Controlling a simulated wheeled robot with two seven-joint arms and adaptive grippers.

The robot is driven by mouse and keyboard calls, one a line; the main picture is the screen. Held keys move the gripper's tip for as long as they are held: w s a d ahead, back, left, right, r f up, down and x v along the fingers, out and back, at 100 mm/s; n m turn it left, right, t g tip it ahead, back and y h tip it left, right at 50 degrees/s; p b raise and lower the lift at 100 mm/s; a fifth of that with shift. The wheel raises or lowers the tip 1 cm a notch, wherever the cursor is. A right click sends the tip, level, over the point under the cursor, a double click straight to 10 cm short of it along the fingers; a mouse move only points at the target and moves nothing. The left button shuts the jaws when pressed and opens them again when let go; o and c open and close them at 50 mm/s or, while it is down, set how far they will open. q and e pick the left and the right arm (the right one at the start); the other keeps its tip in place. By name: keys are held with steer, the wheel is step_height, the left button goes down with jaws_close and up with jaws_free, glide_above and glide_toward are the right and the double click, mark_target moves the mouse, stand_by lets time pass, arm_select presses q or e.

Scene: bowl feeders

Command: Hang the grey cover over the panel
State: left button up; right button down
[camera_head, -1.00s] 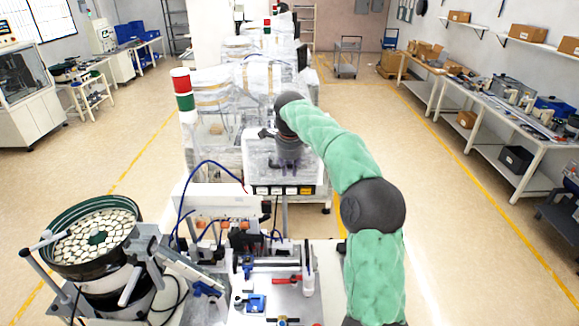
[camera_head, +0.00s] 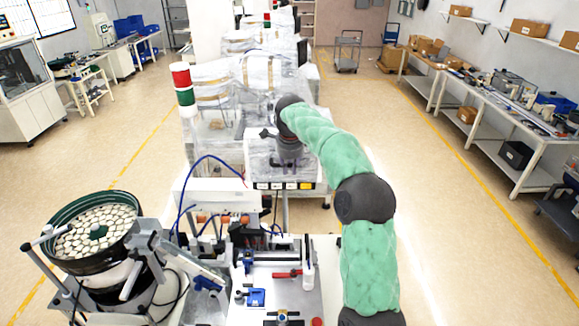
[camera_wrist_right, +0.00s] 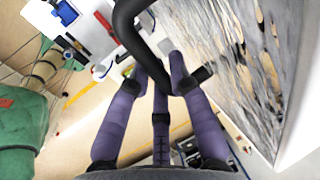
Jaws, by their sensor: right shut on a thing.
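I cannot tell whether this bar belongs to the cover. A crinkled, shiny grey sheet, likely the grey cover (camera_wrist_right: 238,65), hangs to the right of the fingers. In the head view a grey translucent sheet (camera_head: 258,152) lies over the front above a button panel (camera_head: 285,186). My left gripper is out of view.
A worktable with a fixture (camera_head: 283,262) stands in front, with a blue part (camera_head: 256,297). A bowl feeder (camera_head: 92,235) is at left. A red and green signal tower (camera_head: 183,88) rises beside the wrapped machines. The floor right of my arm is clear.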

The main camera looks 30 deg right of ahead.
steer(key=shift+f, duration=0.15)
steer(key=c, duration=1.1)
jaws_free()
steer(key=shift+o, duration=0.2)
steer(key=v, duration=1.2)
steer(key=shift+a, duration=0.1)
